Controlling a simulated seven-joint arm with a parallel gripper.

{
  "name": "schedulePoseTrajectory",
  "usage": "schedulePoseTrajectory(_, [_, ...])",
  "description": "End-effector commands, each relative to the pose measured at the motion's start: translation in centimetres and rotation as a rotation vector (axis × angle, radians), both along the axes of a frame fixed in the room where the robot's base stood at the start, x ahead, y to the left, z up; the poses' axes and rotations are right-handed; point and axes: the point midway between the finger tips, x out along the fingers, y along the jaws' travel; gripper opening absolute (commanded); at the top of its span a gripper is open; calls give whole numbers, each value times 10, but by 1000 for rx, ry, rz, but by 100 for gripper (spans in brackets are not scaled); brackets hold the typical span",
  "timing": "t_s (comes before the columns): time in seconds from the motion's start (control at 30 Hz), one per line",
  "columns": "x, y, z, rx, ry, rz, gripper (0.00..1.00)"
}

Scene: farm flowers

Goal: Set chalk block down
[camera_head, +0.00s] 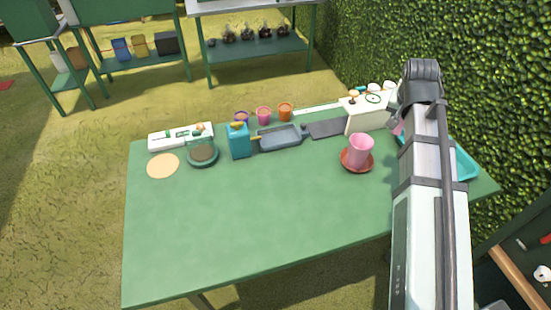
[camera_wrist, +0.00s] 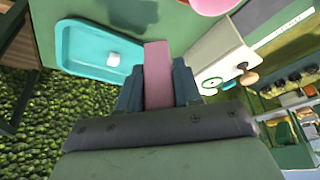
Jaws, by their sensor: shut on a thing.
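The chalk block (camera_wrist: 157,62) is a pink bar in the wrist view. My gripper (camera_wrist: 158,88) is shut on it, with a dark finger on each side. In the head view a small pink part of the block (camera_head: 397,128) shows left of my arm, and my arm hides most of the gripper. The block's far end lies beside the rim of a turquoise tray (camera_wrist: 72,52) in the wrist view. I cannot tell whether it touches anything. A small white block (camera_wrist: 113,58) lies in that tray.
A pink cup (camera_head: 361,148) on a red saucer (camera_head: 345,163) stands left of my arm. A white box (camera_head: 366,116) is close behind. Pots, a blue can (camera_head: 239,143) and a grey tray (camera_head: 281,141) line the back. The green table's (camera_head: 240,225) front is clear.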

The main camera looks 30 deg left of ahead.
Motion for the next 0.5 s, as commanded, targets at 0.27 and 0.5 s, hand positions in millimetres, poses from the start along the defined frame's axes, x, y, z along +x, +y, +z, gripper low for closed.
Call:
schedulePoseTrajectory(0.27, [-13,93,-20,0,1,160,2])
schedulePoseTrajectory(0.5, [-33,177,-41,-1,2,357,2])
